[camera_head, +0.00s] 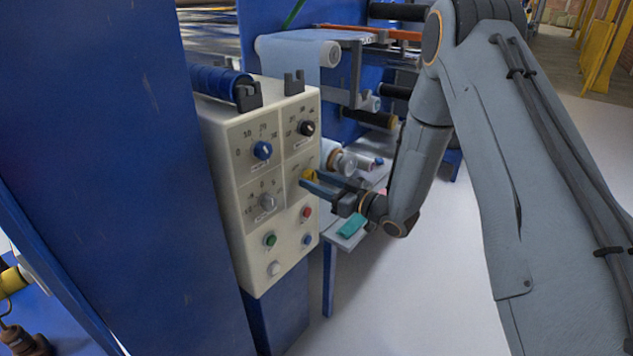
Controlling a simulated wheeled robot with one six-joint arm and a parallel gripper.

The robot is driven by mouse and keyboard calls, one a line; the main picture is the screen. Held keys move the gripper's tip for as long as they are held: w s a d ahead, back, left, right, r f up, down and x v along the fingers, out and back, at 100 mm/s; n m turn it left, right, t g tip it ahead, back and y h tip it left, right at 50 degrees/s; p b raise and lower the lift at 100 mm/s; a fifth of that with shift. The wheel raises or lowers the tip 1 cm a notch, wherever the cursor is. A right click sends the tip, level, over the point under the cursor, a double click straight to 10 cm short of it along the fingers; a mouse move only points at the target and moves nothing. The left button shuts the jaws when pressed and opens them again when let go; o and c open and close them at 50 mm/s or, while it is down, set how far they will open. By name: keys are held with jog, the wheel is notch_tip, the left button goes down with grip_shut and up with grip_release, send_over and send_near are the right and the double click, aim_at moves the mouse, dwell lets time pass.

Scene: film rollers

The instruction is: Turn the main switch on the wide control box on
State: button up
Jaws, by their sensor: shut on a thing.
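The wide cream control box (229,197) stands at the left of centre, its front panel facing right toward my arm. Its front carries a blue knob (262,150), a black knob (306,128), a grey knob (267,201) and a yellow switch (308,174) at the right edge, which looks like the main switch. My gripper (312,183) reaches in from the right and is shut on the yellow switch. The fingers partly cover the switch, and its exact turn angle cannot be read.
Below the knobs are red (307,211), green (270,239), blue (307,239) and white (274,268) buttons, close under my gripper. A blue machine panel (130,150) fills the left. Film rollers (300,52) stand behind. A small table with a teal item (352,226) lies below the wrist.

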jog(key=shift+s+f+m, duration=0.1)
jog(key=shift+f+m, duration=0.1)
jog(key=shift+m, duration=1.9)
jog(key=o, duration=1)
jog(key=shift+o, duration=0.2)
jog(key=shift+r, duration=0.1)
jog(key=shift+d, duration=0.2)
jog(key=b+v, duration=0.1)
jog(key=v, duration=0.6)
jog(key=shift+s, duration=0.25)
jog(key=shift+d, duration=0.15)
